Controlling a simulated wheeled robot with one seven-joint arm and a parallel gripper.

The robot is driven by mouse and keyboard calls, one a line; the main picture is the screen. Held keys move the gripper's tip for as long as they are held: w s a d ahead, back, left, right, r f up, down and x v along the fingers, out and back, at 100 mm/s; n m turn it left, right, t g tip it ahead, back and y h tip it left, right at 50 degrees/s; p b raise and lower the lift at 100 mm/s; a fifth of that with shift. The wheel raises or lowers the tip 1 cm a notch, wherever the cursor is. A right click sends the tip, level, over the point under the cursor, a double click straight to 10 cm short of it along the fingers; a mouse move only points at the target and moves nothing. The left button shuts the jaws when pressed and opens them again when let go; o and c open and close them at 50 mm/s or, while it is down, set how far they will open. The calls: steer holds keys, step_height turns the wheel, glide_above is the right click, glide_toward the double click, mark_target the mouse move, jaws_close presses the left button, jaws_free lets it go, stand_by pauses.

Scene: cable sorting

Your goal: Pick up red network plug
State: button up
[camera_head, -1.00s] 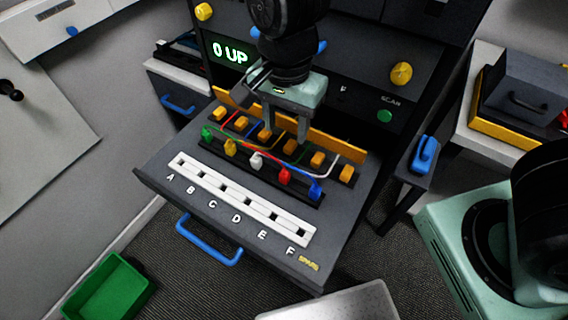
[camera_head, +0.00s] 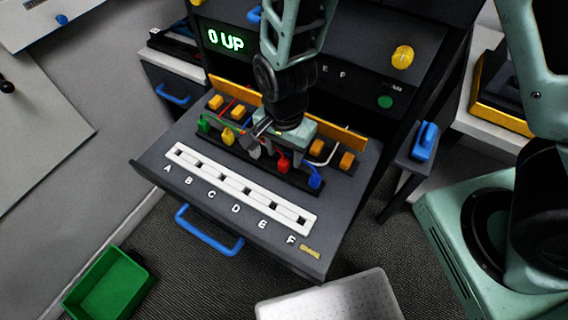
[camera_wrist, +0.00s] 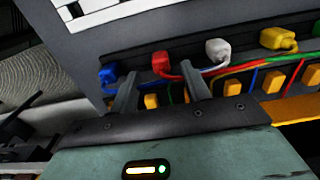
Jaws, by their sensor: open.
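The red network plug (camera_head: 282,162) stands in a black holder strip on the grey pull-out shelf, between the white plug and the blue plug (camera_head: 314,179). In the wrist view the red plug (camera_wrist: 161,63) shows just beyond and between my two fingers, with the blue plug (camera_wrist: 108,73) to its left and the white plug (camera_wrist: 217,50) to its right. My gripper (camera_head: 281,152) is low over the strip, and it also shows in the wrist view (camera_wrist: 158,88). Its jaws are open, with nothing visibly held. The head view partly hides the white plug behind a finger.
A green plug (camera_head: 204,123) and a yellow plug (camera_head: 228,135) stand farther left in the strip. Several orange blocks (camera_head: 347,160) with coloured cables lie behind. A white slotted strip (camera_head: 240,189) lettered A to F lies in front. A blue handle (camera_head: 209,238) is at the shelf's front.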

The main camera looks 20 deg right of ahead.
mark_target(284, 160)
steer(key=shift+f, duration=2.25)
jaws_close()
steer(key=shift+w+r, duration=0.1)
step_height(284, 160, up, 10)
steer(key=shift+f+p, duration=0.1)
steer(key=shift+p, duration=0.25)
steer(key=shift+r+p, duration=1.85)
steer(key=shift+p, duration=0.15)
steer(key=shift+f, duration=0.1)
